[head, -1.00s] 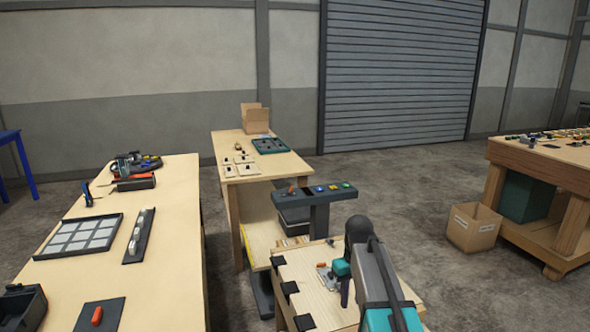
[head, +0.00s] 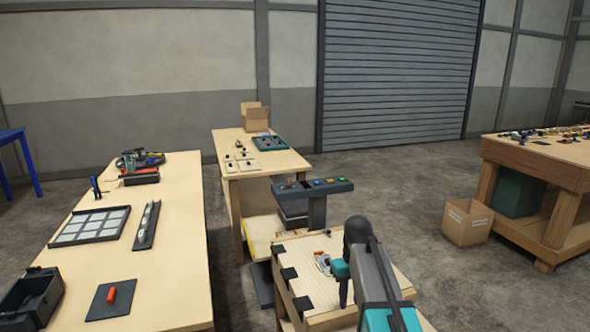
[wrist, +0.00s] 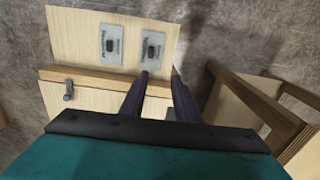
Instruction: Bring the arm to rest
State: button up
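My arm reaches in from the lower right of the head view, folded over a small wooden bench (head: 310,290). My gripper (head: 345,300) points down there, partly hidden by the arm. In the wrist view, the two dark fingers of my gripper (wrist: 159,72) stand apart with nothing visible between them. Beyond the fingertips is a pale wooden panel (wrist: 75,40) with two grey switch plates, one (wrist: 112,45) left of the other (wrist: 152,48). The dark console (head: 312,187) with small coloured buttons stands behind the bench.
A long table (head: 180,240) with trays and tools stands at left. A farther table (head: 255,170) holds a cardboard box (head: 255,116). A heavy workbench (head: 540,172) and an open carton (head: 467,221) stand at right. Floor between is clear.

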jog(key=s+f+g, duration=0.1)
jog(key=s+f, duration=0.1)
jog(key=f, duration=0.3)
jog(key=s+f, duration=0.3)
jog(key=f, duration=0.2)
jog(key=s+f+g, duration=0.1)
jog(key=s+f, duration=0.1)
jog(key=f, duration=0.3)
jog(key=shift+s+g, duration=0.2)
jog(key=shift+g, duration=0.1)
jog(key=s+f+m+g, duration=0.1)
jog(key=s+f+m, duration=0.1)
jog(key=s+f, duration=1.1)
jog(key=s+f+m+g, duration=0.1)
jog(key=s+f+g, duration=0.1)
jog(key=s+f, duration=1.2)
jog(key=shift+s+m, duration=0.4)
jog(key=shift+s, duration=3.25)
